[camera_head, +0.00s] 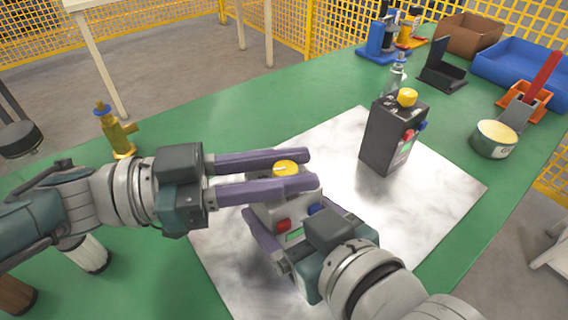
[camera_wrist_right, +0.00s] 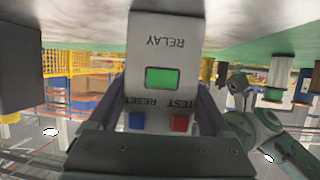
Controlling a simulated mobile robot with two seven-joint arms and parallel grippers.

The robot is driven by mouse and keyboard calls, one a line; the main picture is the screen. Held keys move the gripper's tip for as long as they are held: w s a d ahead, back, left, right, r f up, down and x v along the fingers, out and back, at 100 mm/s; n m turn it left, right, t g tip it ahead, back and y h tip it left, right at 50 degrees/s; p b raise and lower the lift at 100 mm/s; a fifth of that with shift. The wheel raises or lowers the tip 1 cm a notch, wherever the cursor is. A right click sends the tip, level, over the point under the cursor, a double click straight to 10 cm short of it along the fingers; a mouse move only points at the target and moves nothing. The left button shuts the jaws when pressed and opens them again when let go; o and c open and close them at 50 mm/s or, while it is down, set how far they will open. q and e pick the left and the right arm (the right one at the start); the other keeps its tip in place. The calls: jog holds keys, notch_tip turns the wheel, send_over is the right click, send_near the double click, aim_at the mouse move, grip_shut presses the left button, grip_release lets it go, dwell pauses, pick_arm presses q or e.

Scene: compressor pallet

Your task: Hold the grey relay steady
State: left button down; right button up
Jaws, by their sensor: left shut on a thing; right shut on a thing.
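The grey relay (camera_head: 262,214) stands on the pale marbled mat, with a yellow knob (camera_head: 286,168) on top and red and blue buttons on its front. My left gripper (camera_head: 304,170) has its purple fingers shut on the yellow knob, one on each side. My right gripper (camera_head: 287,214) is shut on the relay's body from the front, and its wrist hides part of the relay. In the right wrist view the relay's face (camera_wrist_right: 165,60) appears upside down between the fingers, with "RELAY", "TEST" and "RESET" lettering and a green window.
A black relay (camera_head: 385,142) with its own yellow knob stands on the mat (camera_head: 440,190) to the right. A cream-topped tub (camera_head: 494,138), orange tray (camera_head: 525,97) and blue bin (camera_head: 525,65) lie farther right. A brass fitting (camera_head: 117,135) stands at left.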

pick_arm(q)
jog(key=shift+s+m+g, duration=0.1)
jog(key=shift+m+g, duration=0.3)
jog(key=shift+g, duration=0.3)
jog(key=c, duration=0.6)
grip_release()
jog(key=shift+a, duration=0.1)
jog(key=a, duration=0.7)
jog(key=shift+s+a, duration=0.2)
jog(key=shift+s, duration=0.2)
